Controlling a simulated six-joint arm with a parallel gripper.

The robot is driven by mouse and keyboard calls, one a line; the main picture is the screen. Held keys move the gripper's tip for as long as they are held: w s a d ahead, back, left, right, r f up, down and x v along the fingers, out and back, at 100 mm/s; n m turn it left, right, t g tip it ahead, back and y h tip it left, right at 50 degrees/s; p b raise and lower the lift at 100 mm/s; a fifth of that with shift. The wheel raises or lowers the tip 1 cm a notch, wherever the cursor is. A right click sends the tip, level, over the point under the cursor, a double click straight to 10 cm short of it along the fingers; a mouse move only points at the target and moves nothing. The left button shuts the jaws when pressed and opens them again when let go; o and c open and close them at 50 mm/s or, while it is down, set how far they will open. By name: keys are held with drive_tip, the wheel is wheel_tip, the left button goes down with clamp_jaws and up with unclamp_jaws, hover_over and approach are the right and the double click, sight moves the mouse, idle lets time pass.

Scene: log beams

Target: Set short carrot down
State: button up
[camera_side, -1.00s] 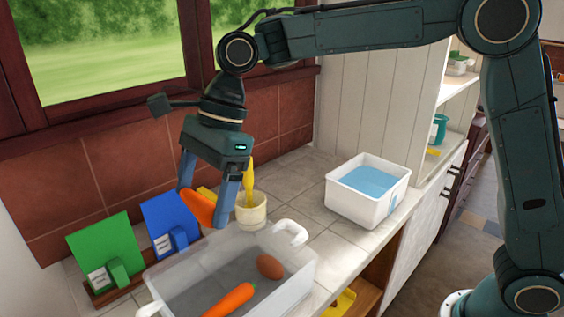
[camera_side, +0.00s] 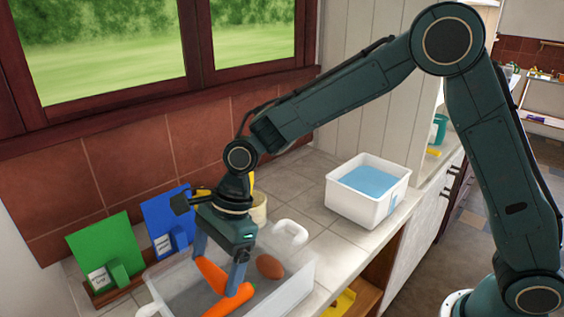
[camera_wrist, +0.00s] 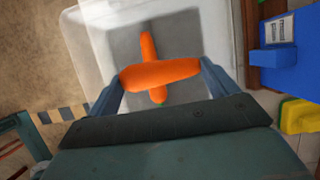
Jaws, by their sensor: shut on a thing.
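My gripper (camera_side: 219,271) is shut on an orange carrot (camera_side: 210,274), the short one, gripped at both ends. In the wrist view the carrot (camera_wrist: 165,73) lies crosswise between the fingers. It is low inside a translucent white tub (camera_side: 303,272). A second, longer carrot (camera_side: 228,302) lies on the tub floor and crosses under the held one; in the wrist view its end (camera_wrist: 148,45) shows beyond it. I cannot tell whether the two carrots touch. A brown potato (camera_side: 269,266) lies in the tub, right of my gripper.
A green board (camera_side: 103,248) and a blue board (camera_side: 168,220) stand in a wooden rack behind the tub. A cream cup (camera_side: 259,209) is partly hidden by my wrist. A white bin of blue water (camera_side: 368,190) stands right. Counter between is clear.

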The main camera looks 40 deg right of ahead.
sight(219, 280)
drive_tip(key=shift+f, duration=0.25)
drive_tip(key=shift+f, duration=2.05)
drive_tip(key=o, duration=0.8)
drive_tip(key=shift+f, duration=0.1)
drive_tip(key=shift+v, duration=6.15)
